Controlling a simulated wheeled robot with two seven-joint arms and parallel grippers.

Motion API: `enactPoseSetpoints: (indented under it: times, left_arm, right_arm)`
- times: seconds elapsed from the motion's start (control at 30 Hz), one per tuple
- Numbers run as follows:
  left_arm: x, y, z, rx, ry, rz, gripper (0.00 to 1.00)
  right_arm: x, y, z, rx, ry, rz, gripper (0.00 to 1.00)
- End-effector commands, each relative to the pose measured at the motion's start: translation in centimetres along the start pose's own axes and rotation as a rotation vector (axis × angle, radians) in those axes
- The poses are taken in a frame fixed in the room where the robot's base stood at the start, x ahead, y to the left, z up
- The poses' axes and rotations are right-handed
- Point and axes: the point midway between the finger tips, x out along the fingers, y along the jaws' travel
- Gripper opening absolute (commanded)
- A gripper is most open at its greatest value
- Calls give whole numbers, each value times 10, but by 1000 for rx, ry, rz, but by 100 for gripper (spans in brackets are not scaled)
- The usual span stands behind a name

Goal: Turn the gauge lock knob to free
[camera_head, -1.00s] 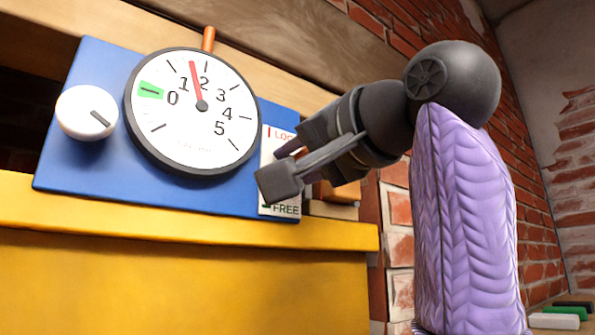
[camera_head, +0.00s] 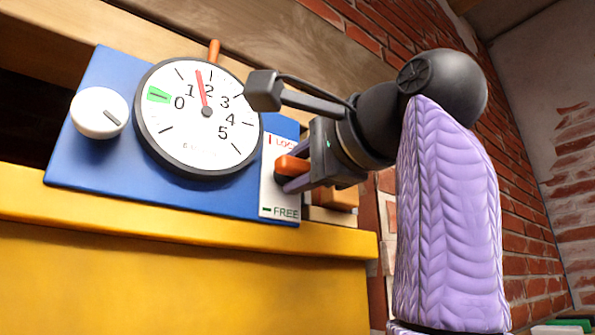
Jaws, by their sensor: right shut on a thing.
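The gauge lock knob (camera_head: 291,164) is a small orange handle on a white plate (camera_head: 268,190) at the right of the blue panel. The plate has a red mark beside LOCK, partly covered, at its top and a dark mark beside FREE at its bottom. The handle lies roughly level, between the two marks. My right gripper (camera_head: 291,174) reaches in from the right and is shut on the knob; its fingers partly hide it. The round gauge (camera_head: 197,118) has a red needle between 1 and 2. My left gripper is out of view.
The blue panel (camera_head: 90,160) carries a white round knob (camera_head: 99,113) at the left. An orange peg (camera_head: 214,50) sticks up behind the gauge. A yellow ledge (camera_head: 180,225) runs below. A brick wall (camera_head: 515,190) stands to the right.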

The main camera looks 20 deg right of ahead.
Motion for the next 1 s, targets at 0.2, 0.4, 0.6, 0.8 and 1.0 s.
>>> enactPoseSetpoints:
  times: [0.2, 0.4, 0.6, 0.8, 1.0]
  left_arm:
    - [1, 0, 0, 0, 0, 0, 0]
    - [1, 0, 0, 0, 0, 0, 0]
    - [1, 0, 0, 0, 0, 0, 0]
    - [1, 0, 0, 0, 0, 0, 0]
    - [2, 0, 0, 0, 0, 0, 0]
  right_arm:
    - [0, 1, 0, 36, 1, 2, 0]
    - [0, 1, 0, 42, 1, 3, 0]
    - [0, 1, 0, 41, 0, 3, 0]
    - [0, 1, 0, 41, 0, 3, 62]
    - [0, 1, 0, 40, 0, 1, 62]
